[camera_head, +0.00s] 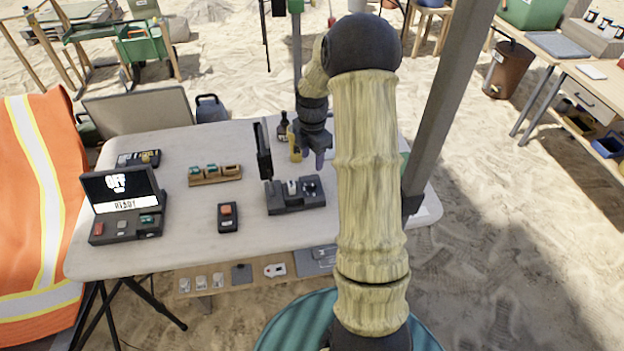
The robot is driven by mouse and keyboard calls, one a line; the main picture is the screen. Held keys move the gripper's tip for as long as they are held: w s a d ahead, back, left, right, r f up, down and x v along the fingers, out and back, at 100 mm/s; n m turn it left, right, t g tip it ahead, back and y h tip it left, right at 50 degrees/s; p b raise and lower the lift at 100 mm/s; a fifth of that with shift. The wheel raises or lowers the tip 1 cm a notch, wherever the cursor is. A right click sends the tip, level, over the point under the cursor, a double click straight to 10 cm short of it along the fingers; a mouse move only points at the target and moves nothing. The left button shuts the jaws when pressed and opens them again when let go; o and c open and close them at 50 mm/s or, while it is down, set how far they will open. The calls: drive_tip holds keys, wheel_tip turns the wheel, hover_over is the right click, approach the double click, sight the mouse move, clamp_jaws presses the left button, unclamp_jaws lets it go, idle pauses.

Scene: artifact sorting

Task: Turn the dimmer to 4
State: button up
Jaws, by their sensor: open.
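A dark control box (284,206) lies on the table, right of its middle. A small round dark dial (310,187) sits at its right end and looks like the dimmer, beside a light lever-like part. Its markings and setting are too small to read. My gripper (312,154) is open, points down and is above and behind the dial, apart from it in the picture. Nothing shows between its fingers. My arm's covered link hides the table to the right of the box.
A screen box (115,187) at left reads "OFF" and "READY". A dark box with an orange button (228,217), a wooden tray (203,182) and an upright black panel (262,150) stand near. A yellow object (294,143) is close behind my gripper. The table front (180,245) is clear.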

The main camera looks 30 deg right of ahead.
sight(312, 183)
wheel_tip(312, 183, down, 10)
drive_tip(key=shift+f, duration=0.1)
idle(0.4)
drive_tip(key=c, duration=1)
